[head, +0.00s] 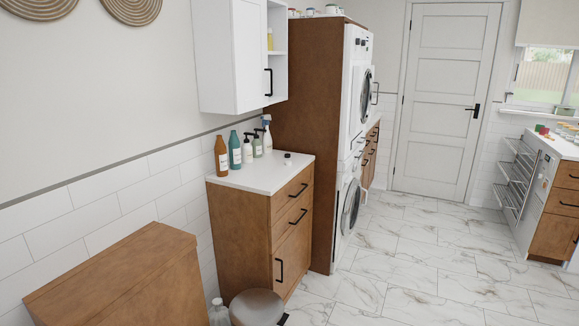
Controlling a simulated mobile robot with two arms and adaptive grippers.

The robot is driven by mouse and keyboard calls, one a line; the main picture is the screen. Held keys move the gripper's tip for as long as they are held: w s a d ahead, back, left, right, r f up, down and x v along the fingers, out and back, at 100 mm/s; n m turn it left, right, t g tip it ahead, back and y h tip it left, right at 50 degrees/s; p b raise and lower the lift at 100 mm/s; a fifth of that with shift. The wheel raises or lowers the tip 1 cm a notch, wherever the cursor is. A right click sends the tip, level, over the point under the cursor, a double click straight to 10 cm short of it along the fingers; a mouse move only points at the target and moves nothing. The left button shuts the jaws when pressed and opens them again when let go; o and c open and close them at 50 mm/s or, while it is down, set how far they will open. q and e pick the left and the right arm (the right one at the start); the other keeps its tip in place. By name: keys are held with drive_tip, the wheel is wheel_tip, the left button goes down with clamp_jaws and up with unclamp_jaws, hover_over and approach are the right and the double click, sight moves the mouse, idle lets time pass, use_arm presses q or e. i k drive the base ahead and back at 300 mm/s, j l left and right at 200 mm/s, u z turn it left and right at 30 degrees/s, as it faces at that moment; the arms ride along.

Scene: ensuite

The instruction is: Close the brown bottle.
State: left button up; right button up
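The brown bottle (221,157) stands upright at the left back of a white counter (262,178) on a wooden drawer cabinet. Its top looks narrow and I see no cap on it, though it is small at this distance. A small dark cap-like object (288,155) lies on the counter to the right of the bottles, with a pale round piece (288,163) just in front of it. Neither of my grippers shows in the head view.
A teal bottle (235,150), pump bottles (248,149) and a spray bottle (267,135) stand beside the brown bottle. A wooden chest (120,275), a round bin (257,307) and a clear bottle (218,313) are in front. The marble floor (400,260) is free on the right.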

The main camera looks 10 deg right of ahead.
sight(220, 150)
drive_tip(key=i+l+z, duration=0.1)
drive_tip(key=i+l, duration=0.2)
drive_tip(key=i, duration=0.2)
drive_tip(key=i+l+z, duration=0.1)
drive_tip(key=i+l, duration=0.15)
drive_tip(key=i, duration=0.2)
drive_tip(key=i+l+u, duration=0.1)
drive_tip(key=u, duration=1)
drive_tip(key=i+l+u, duration=0.15)
drive_tip(key=l+u, duration=0.3)
drive_tip(key=l, duration=0.35)
drive_tip(key=l+u, duration=0.4)
drive_tip(key=l, duration=0.35)
drive_tip(key=k+l+u, duration=0.1)
drive_tip(key=l+u, duration=0.35)
drive_tip(key=l, duration=0.35)
drive_tip(key=k+l, duration=0.1)
drive_tip(key=l, duration=0.85)
drive_tip(key=k+l, duration=0.15)
drive_tip(key=l, duration=0.8)
drive_tip(key=k+u, duration=0.05)
